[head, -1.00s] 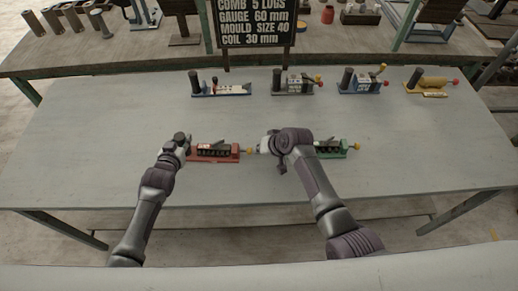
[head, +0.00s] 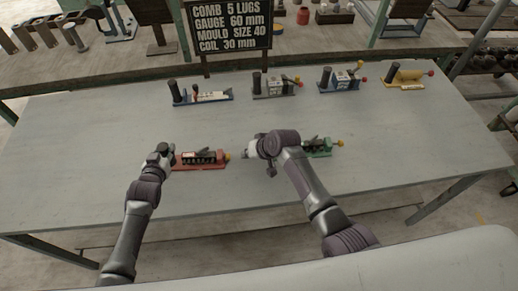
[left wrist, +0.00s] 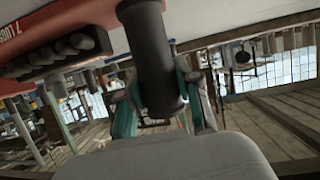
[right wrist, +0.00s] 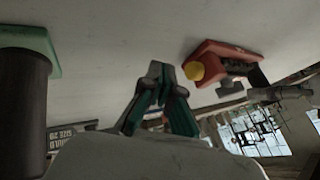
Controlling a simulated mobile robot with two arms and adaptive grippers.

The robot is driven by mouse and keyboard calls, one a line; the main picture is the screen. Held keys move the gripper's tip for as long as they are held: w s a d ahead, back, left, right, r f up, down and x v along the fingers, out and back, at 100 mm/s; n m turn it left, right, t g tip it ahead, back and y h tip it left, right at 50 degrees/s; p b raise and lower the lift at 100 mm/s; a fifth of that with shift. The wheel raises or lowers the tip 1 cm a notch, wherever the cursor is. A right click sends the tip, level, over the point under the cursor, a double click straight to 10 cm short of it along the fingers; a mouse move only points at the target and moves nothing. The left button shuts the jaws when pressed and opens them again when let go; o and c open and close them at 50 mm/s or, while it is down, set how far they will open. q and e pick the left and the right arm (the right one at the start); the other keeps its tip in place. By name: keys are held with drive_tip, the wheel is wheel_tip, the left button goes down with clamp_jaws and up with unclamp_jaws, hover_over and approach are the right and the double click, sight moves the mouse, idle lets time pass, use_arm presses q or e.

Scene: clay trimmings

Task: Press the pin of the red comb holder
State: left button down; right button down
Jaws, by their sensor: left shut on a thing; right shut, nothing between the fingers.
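The red comb holder (head: 202,165) lies on the near part of the grey table, with a row of dark lugs along it. Its yellow pin (head: 228,156) is at the right end; the right wrist view also shows the pin (right wrist: 194,70). My left gripper (head: 168,150) is shut on the dark post at the holder's left end. The left wrist view shows this post (left wrist: 153,55) between the teal finger pads. My right gripper (head: 246,154) is shut and empty, just right of the pin, with a small gap between them.
A green holder (head: 317,153) is partly hidden behind my right arm. Blue, grey, another blue and yellow holders (head: 408,78) stand along the back. A sign (head: 229,27) stands behind them. The table's middle is clear.

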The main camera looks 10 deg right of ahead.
use_arm(q)
drive_tip(key=shift+s+f, duration=0.15)
drive_tip(key=shift+f, duration=0.15)
use_arm(e)
drive_tip(key=v, duration=1)
drive_tip(key=shift+d, duration=0.15)
use_arm(q)
drive_tip(key=c, duration=1.2)
unclamp_jaws()
drive_tip(key=o, duration=0.5)
drive_tip(key=shift+w+r, duration=0.15)
drive_tip(key=shift+w, duration=0.05)
use_arm(e)
drive_tip(key=shift+f, duration=0.1)
